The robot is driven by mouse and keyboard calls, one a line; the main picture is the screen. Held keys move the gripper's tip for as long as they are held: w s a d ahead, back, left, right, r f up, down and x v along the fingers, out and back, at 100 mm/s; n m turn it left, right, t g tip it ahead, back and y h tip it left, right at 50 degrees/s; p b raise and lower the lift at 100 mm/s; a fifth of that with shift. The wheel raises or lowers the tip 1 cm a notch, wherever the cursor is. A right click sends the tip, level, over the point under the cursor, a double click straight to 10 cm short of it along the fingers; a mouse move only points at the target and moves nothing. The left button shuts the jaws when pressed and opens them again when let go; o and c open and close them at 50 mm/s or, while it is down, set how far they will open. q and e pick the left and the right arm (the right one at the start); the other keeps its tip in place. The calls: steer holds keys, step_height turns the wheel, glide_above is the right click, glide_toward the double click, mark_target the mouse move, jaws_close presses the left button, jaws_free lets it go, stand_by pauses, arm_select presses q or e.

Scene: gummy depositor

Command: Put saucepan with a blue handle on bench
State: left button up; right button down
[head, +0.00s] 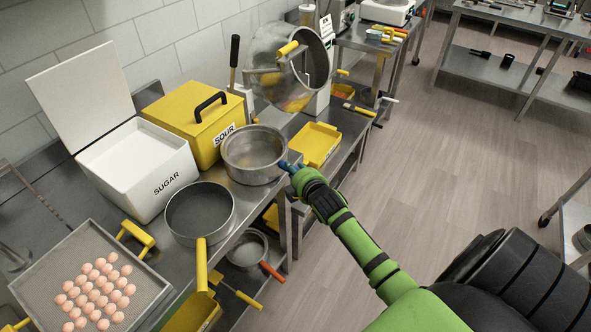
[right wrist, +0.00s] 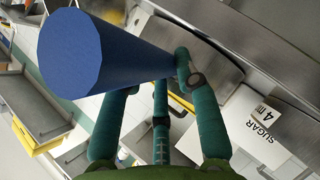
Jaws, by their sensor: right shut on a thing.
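The saucepan (head: 254,160) is a steel pan, upright at the right edge of the bench (head: 235,236), beside the yellow SOUR box. Its blue handle (head: 286,165) points right toward my arm and looms large in the right wrist view (right wrist: 75,55). My right gripper (head: 294,170) is shut on the blue handle; its teal fingers also show in the right wrist view (right wrist: 160,85). I cannot tell whether the pan's base touches the bench top or is slightly above it. My left gripper is not in view.
The yellow SOUR box (head: 198,128) and open white SUGAR bin (head: 150,180) stand behind. A yellow-handled pan (head: 200,213) sits close in front. The depositor's steel hopper (head: 291,65) is just beyond. A tray (head: 45,255) of pink balls lies at the left.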

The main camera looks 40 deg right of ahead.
steer(key=shift+r, duration=0.1)
steer(key=c, duration=0.9)
jaws_free()
steer(key=shift+f, duration=0.2)
steer(key=shift+s+r, duration=0.15)
steer(key=shift+r, duration=0.05)
steer(key=b+v, duration=0.1)
steer(key=v, duration=1)
steer(key=shift+s+a+r, duration=0.1)
steer(key=shift+s+r, duration=0.1)
steer(key=shift+s, duration=0.15)
steer(key=shift+f, duration=0.1)
